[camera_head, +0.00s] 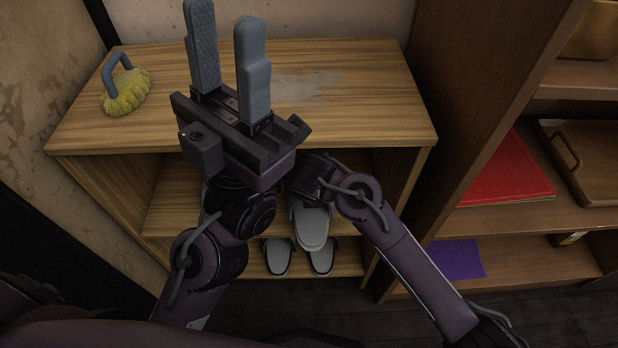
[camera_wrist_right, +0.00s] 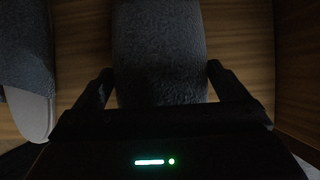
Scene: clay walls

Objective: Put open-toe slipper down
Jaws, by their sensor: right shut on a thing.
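My right gripper (camera_wrist_right: 160,80) is shut on a dark grey fuzzy open-toe slipper (camera_wrist_right: 160,40). In the head view, the right arm reaches into the wooden shoe cabinet, and its fingers are hidden. A slipper with a pale grey front (camera_head: 312,228) shows just below that wrist and seems to be the held one. Whether it touches a shelf cannot be told. Another slipper (camera_wrist_right: 30,110) lies left of the held one in the wrist view. My left gripper (camera_head: 225,25) is open and empty, pointing up in front of the cabinet top.
Two slippers (camera_head: 277,257) (camera_head: 322,256) sit on the bottom shelf. A yellow brush with a blue handle (camera_head: 124,88) rests on the cabinet top (camera_head: 370,105). A brown shelf unit at right holds a red item (camera_head: 505,175), a purple sheet (camera_head: 455,258) and a tray (camera_head: 590,150).

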